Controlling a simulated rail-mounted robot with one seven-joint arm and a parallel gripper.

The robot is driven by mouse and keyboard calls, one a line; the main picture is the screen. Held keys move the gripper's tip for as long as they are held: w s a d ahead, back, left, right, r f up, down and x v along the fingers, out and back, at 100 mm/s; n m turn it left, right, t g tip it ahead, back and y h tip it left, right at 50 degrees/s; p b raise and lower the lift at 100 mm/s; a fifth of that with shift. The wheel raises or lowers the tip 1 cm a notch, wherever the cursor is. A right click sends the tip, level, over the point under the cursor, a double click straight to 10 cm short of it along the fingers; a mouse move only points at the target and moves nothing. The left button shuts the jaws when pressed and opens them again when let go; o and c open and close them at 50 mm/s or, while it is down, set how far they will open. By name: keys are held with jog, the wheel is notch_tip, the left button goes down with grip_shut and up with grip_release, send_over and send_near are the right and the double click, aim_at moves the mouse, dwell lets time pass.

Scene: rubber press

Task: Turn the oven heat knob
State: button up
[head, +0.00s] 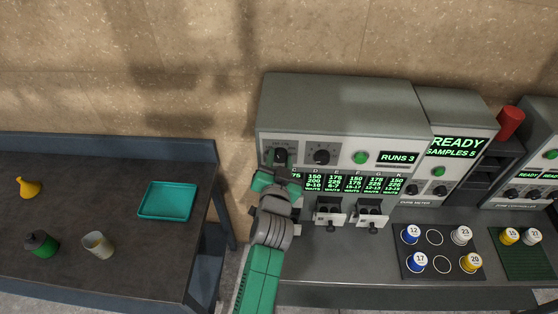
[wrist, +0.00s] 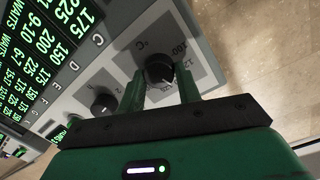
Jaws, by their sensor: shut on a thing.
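The oven heat knob (wrist: 159,68) is a black dial with a °C mark and printed numbers around it, on a light plate of the grey oven panel. In the wrist view my gripper (wrist: 160,85) has its two green fingers on either side of this knob, shut on it. In the head view my gripper (head: 281,160) is at the left end of the oven's front panel (head: 340,150) and mostly hides the knob. A second black knob (head: 321,156) sits just to the right; it also shows in the wrist view (wrist: 103,103).
A green button (head: 361,157) and a "RUNS 3" display (head: 398,157) are farther right on the panel. A table with a teal tray (head: 168,200) stands left.

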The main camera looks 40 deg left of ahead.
jog(key=m, duration=0.3)
jog(key=shift+d+y, duration=0.1)
jog(key=shift+y, duration=0.2)
jog(key=shift+w+m+g, duration=0.1)
jog(key=shift+m+g, duration=0.3)
jog(key=shift+m, duration=1.6)
jog(key=o, duration=1)
jog(key=shift+c, duration=0.2)
jog(key=f+v, duration=0.1)
jog(key=v, duration=0.7)
jog(key=shift+r+b, duration=0.3)
